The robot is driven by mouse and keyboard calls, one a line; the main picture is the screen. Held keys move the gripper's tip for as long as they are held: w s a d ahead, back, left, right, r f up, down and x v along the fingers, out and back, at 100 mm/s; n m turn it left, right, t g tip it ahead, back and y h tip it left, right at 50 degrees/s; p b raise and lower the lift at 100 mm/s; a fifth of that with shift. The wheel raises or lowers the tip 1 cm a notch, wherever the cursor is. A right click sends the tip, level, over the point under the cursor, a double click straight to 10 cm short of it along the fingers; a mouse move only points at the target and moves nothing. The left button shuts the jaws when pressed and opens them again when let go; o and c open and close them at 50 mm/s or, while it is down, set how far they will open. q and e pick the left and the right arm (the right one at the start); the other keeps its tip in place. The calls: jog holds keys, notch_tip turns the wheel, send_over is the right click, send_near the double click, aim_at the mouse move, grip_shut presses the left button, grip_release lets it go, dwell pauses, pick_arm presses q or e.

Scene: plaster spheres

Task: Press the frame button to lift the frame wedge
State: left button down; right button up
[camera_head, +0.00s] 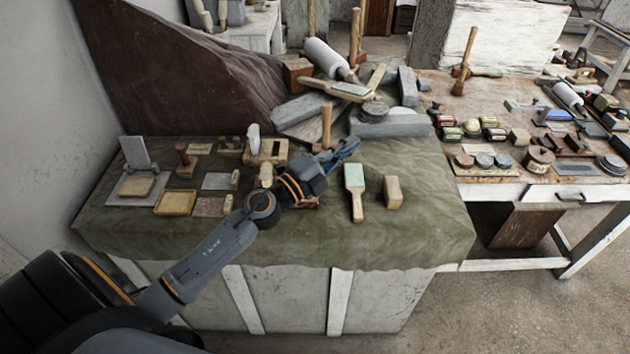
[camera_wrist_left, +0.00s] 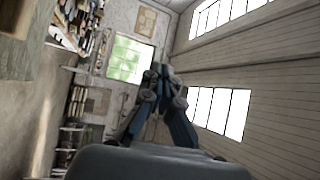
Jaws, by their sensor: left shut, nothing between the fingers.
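My left arm reaches in from the lower left over the green-covered table (camera_head: 430,225). My left gripper (camera_head: 345,150) is shut and empty, above the back middle of the table, near an upright wooden handle (camera_head: 326,125). In the left wrist view the gripper's fingertips (camera_wrist_left: 158,78) meet with nothing between them, against a far wall and windows. I cannot tell which thing is the frame button or the frame wedge. Several small wooden and metal pieces stand on the cloth, partly hidden by my arm. My right gripper is not in view.
A green-topped paddle (camera_head: 354,180) and a beige block (camera_head: 393,191) are right of my gripper. A yellow tray (camera_head: 175,203) and a grey upright plate (camera_head: 134,153) are at left. Grey blocks and tools crowd the back. The cloth's front right is clear.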

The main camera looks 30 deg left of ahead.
pick_arm(q)
jog(key=w+a+f+m+g+y, duration=0.1)
jog(key=a+f+m+g+y, duration=0.1)
jog(key=a+m+g, duration=0.3)
jog(key=w+a+f+m+g+y, duration=0.1)
jog(key=a+f+m+g+y, duration=0.1)
jog(key=a+f+m+g, duration=0.2)
jog(key=a+m+g, duration=0.1)
jog(key=a, duration=0.1)
jog(key=shift+w+a, duration=0.3)
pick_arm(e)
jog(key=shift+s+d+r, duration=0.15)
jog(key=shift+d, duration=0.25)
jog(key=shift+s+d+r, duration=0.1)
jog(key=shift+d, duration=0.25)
pick_arm(q)
jog(key=shift+f, duration=0.1)
notch_tip(320, 180, down, 9)
jog(key=b, duration=0.6)
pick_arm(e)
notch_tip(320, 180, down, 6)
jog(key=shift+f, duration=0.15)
pick_arm(q)
jog(key=shift+d, duration=0.1)
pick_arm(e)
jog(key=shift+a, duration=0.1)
pick_arm(q)
jog(key=shift+f, duration=0.25)
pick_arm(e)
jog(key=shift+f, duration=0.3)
